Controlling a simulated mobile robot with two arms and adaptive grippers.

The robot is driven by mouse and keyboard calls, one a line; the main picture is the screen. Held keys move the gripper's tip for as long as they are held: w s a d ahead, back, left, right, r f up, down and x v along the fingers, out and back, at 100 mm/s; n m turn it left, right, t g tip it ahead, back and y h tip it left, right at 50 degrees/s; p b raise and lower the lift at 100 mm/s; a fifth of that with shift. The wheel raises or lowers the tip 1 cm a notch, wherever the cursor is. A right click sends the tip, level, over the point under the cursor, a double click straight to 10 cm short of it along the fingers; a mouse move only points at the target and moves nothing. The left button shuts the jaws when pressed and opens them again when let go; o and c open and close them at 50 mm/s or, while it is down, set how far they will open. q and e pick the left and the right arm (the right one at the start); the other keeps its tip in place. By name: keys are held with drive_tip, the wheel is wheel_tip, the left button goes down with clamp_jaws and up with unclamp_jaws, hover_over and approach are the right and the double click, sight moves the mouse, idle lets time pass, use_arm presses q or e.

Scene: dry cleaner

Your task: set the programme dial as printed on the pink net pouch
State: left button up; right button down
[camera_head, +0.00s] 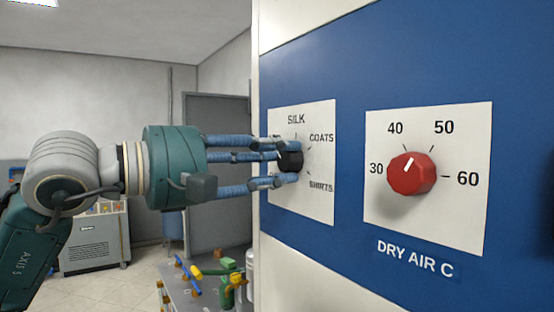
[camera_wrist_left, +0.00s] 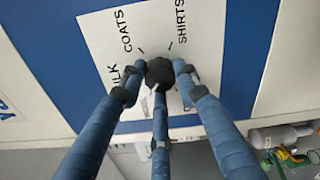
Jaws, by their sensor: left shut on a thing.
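The black programme dial (camera_head: 291,160) sits on a white plate (camera_head: 318,207) printed SILK, COATS and SHIRTS. My left gripper (camera_head: 284,160) reaches in from the left, with its blue fingers shut around the dial. The dial also shows between the fingertips in the left wrist view (camera_wrist_left: 159,72). A small pale mark shows at its lower edge there, but I cannot tell which label it points to. Fingers hide part of the plate and other lettering. The pink net pouch is not in view. My right gripper is not in view.
A red dial (camera_head: 411,174) on the DRY AIR C plate (camera_head: 470,125) points between 40 and 50, to the right on the blue panel (camera_head: 350,240). A low grey table (camera_head: 205,292) with coloured bottles and tools stands below. A grey door (camera_head: 222,120) is behind.

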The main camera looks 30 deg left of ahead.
use_arm(q)
drive_tip(key=m, duration=0.5)
drive_tip(key=shift+f+m, duration=0.25)
drive_tip(key=shift+m, duration=0.15)
drive_tip(key=m, duration=0.5)
drive_tip(key=shift+r+p, duration=0.15)
drive_tip(key=shift+p, duration=0.15)
drive_tip(key=m, duration=0.6)
drive_tip(key=shift+r+m, duration=0.15)
drive_tip(key=shift+m, duration=0.15)
drive_tip(key=m, duration=0.4)
drive_tip(key=shift+r, duration=0.15)
drive_tip(key=shift+m, duration=0.4)
drive_tip(key=shift+a+r, duration=0.1)
drive_tip(key=shift+r, duration=0.05)
drive_tip(key=o, duration=1.1)
drive_tip(key=shift+o, duration=0.3)
